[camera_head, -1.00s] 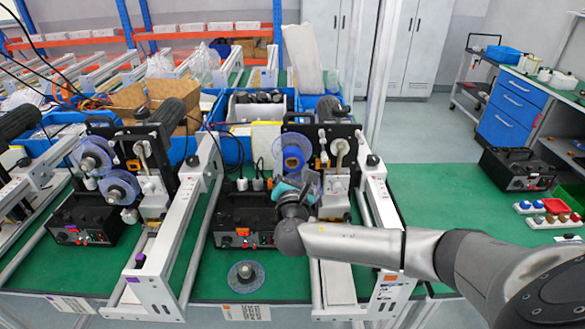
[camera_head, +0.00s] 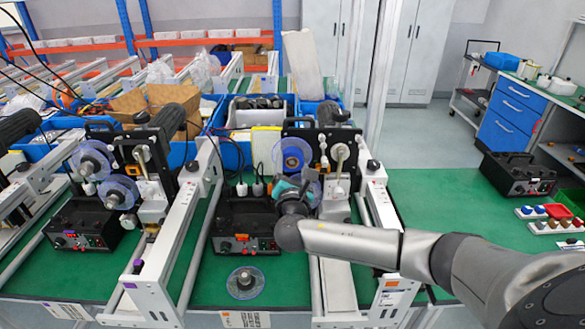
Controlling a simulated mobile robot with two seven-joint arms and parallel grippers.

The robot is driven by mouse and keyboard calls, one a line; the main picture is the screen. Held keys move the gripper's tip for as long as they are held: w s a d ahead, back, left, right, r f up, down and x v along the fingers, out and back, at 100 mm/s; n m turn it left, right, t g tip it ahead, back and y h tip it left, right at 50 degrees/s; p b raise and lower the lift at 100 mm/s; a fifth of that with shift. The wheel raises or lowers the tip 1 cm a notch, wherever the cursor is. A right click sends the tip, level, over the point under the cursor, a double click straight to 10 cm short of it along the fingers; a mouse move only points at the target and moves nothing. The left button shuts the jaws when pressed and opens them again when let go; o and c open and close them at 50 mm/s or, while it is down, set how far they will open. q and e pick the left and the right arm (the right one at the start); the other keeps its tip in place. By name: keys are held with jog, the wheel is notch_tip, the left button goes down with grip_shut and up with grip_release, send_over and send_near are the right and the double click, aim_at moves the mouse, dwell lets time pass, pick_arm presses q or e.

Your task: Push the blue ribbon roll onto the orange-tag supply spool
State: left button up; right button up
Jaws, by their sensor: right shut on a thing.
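The blue ribbon roll (camera_head: 292,147) is a blue ring at the upper spool of the middle machine, facing me. A translucent bluish flange disc shows around it. An orange-brown patch shows in its middle, on the supply spool (camera_head: 291,162). How far the roll sits on the spool cannot be told. My right gripper (camera_head: 299,187) is just below the roll, its teal-grey fingers in front of the machine. It is shut on the ribbon roll, though the contact is hard to see. My left gripper is not in view.
A second machine with two clear-flanged spools (camera_head: 92,161) stands at the left. A loose clear disc (camera_head: 245,283) lies on the green bench in front. White rails (camera_head: 196,215) flank the middle machine. A black box (camera_head: 516,173) and small colored parts are at the right.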

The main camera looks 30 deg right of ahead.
jog(key=shift+w+d+r, duration=0.1)
jog(key=shift+w+d, duration=0.05)
jog(key=o, duration=1.2)
jog(key=shift+w, duration=0.1)
jog(key=v, duration=1.5)
jog(key=shift+s, duration=0.2)
